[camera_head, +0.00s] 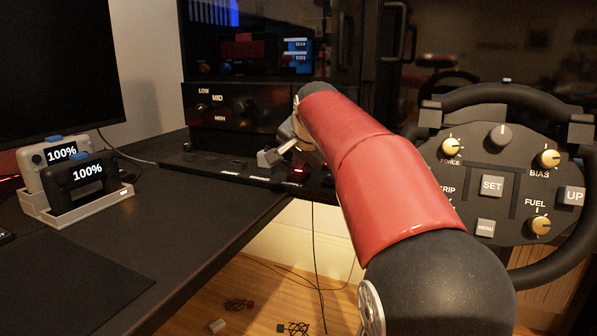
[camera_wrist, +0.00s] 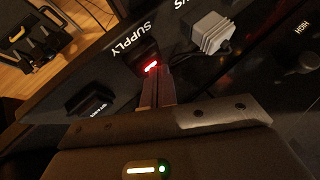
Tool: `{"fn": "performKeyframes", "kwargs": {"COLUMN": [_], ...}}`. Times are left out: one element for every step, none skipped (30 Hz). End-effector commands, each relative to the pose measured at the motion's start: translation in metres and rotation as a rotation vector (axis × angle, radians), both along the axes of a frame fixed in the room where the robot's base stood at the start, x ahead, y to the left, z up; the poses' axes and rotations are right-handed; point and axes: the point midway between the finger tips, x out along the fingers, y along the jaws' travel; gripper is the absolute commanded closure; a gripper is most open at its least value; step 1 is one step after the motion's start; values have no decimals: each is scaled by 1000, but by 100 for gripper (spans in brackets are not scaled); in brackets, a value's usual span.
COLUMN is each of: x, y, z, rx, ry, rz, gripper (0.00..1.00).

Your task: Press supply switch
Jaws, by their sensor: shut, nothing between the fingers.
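The supply switch (camera_wrist: 148,57) is a dark rocker with a red lit patch, beside the "SUPPLY" label in the wrist view. Its red glow (camera_head: 298,171) shows on the dark panel in the head view, just below my gripper. My gripper (camera_wrist: 157,82) is shut and empty. Its fingertips point at the lit end of the switch and overlap its edge in the wrist view. I cannot tell whether they touch it. In the head view my red arm reaches down to the panel and hides part of it.
A grey ribbed block (camera_wrist: 211,33) stands beside the switch. A "START" button (camera_wrist: 90,101) is on its other side. A racing wheel (camera_head: 491,187) stands at the right. Two handheld devices sit in a white holder (camera_head: 84,207) on the desk at the left.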

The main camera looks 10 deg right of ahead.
Motion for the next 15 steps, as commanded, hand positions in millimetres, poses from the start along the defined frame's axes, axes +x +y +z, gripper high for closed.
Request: {"fn": "performKeyframes", "kwargs": {"x": [0, 0, 0, 0, 0, 0, 0, 0, 0, 0, 0, 0, 0, 0, 0], "y": [0, 0, 0, 0, 0, 0, 0, 0, 0, 0, 0, 0, 0, 0, 0], "z": [0, 0, 0, 0, 0, -1, -1, -1, -1, -1, -1, 0, 1, 2, 4], "rx": [0, 0, 0, 0, 0, 0, 0, 0, 0, 0, 0, 0, 0, 0, 0], "ry": [0, 1, 1, 1, 1, 1, 1, 1, 1, 1, 1, 1, 1, 1, 1], "rz": [0, 1, 1, 1, 1, 1, 1, 0, 1, 1, 1, 1, 1, 1, 1], "gripper": [100, 100, 100, 100, 100, 100, 100, 100, 100, 100, 100, 100, 100, 100, 100]}}
